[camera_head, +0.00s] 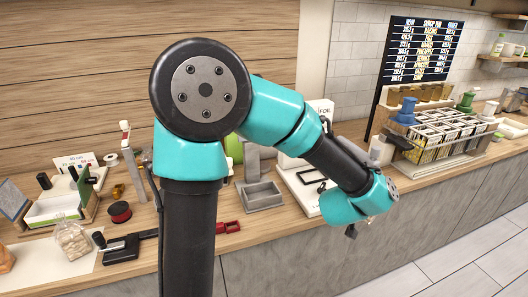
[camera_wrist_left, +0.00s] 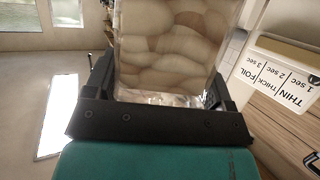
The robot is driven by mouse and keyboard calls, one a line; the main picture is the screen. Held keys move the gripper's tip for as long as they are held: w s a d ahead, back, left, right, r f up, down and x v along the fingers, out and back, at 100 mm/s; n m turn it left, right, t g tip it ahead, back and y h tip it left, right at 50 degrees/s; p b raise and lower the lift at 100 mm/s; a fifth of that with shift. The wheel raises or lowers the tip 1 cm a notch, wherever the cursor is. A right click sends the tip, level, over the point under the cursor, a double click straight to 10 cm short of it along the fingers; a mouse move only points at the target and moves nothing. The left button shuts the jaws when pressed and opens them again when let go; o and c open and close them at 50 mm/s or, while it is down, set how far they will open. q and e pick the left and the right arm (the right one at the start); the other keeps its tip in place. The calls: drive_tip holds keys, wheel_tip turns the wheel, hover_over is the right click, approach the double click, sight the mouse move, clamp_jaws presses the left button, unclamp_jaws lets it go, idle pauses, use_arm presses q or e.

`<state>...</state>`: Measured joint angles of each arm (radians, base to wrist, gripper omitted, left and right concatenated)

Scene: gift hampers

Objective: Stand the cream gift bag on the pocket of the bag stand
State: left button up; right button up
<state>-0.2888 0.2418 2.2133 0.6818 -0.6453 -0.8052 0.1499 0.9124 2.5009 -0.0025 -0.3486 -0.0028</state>
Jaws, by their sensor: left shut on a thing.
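My left gripper (camera_wrist_left: 158,88) is shut on a see-through bag (camera_wrist_left: 172,45) of pale cream, rounded pieces, seen close up in the left wrist view. I cannot tell for sure that it is the cream gift bag. In the head view my left arm bends over to the right, and only a dark bit of its gripper (camera_head: 351,231) shows below the teal wrist, so the held bag is mostly hidden. A grey stand with an open box-like pocket (camera_head: 263,195), likely the bag stand, sits on the counter left of the wrist. My right gripper is not in view.
A white sealer (camera_head: 300,188) stands right of the grey stand; its label card (camera_wrist_left: 285,72) shows in the wrist view. A jar rack (camera_head: 440,140) stands at right.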

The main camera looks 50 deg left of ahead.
use_arm(q)
drive_tip(key=s+a+n+g+y, duration=0.2)
drive_tip(key=a+n+y, duration=0.2)
drive_tip(key=a, duration=0.7)
drive_tip(key=s+a+n+g+y, duration=0.3)
drive_tip(key=a+n+y, duration=0.1)
drive_tip(key=a, duration=0.8)
drive_tip(key=s+a+n+g+y, duration=0.3)
drive_tip(key=a+n+y, duration=0.1)
drive_tip(key=a, duration=0.8)
drive_tip(key=shift+r+n+y, duration=0.4)
drive_tip(key=shift+n, duration=0.2)
drive_tip(key=shift+d+f, duration=0.1)
drive_tip(key=shift+d, duration=0.05)
drive_tip(key=shift+f, duration=2.9)
drive_tip(key=shift+f, duration=2.05)
